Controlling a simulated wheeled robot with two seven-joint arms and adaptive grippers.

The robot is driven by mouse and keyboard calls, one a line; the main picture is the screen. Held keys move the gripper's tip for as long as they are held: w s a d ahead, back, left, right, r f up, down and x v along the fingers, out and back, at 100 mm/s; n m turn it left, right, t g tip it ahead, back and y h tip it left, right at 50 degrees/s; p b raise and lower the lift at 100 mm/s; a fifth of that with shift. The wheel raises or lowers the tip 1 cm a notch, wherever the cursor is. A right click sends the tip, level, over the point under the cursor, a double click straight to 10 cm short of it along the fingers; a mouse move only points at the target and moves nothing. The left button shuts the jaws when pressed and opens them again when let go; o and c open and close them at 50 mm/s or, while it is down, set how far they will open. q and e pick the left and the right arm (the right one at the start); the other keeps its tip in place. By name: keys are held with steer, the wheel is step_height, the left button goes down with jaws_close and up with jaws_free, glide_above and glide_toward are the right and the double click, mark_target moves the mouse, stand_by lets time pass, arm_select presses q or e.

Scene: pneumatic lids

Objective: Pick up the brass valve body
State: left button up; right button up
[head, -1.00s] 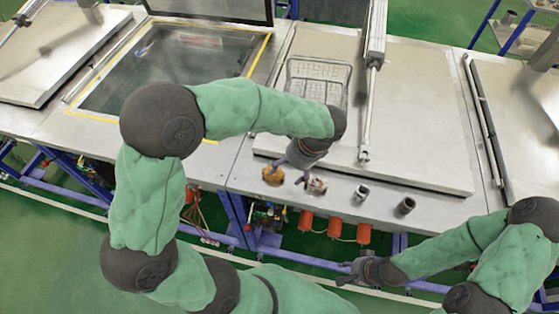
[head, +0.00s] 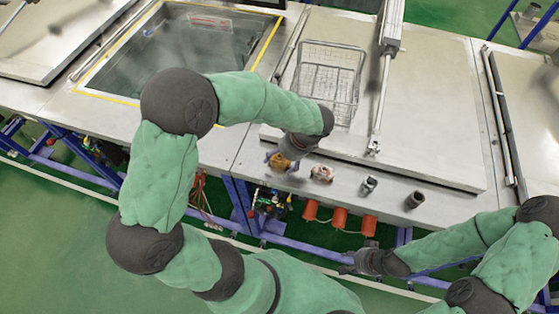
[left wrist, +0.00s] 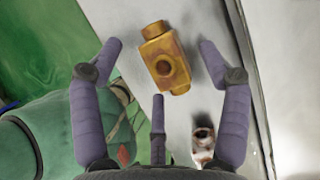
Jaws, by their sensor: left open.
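The brass valve body (head: 277,161) lies on the front ledge of the metal bench, partly hidden behind my left gripper (head: 284,163) in the head view. In the left wrist view the brass valve body (left wrist: 164,58) is a yellow block with round ends and a round port facing me. My left gripper (left wrist: 160,47) is open, with a purple finger on either side of the valve body and a third below it. No finger visibly grips it. My right gripper (head: 352,264) is low in front of the bench, away from the parts; its jaws are too small to read.
A pale and reddish-brown fitting (head: 321,174) stands close right of the valve body. Two grey cylindrical parts (head: 368,185) (head: 414,200) stand further right along the ledge. Behind are a wire basket (head: 327,82) on a flat lid (head: 432,125) and a lid cylinder (head: 384,85). An open tank (head: 185,55) is left.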

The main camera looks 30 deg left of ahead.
arm_select(q)
steer(key=shift+a+f, duration=0.2)
steer(key=shift+f, duration=0.3)
jaws_close()
steer(key=shift+r, duration=0.1)
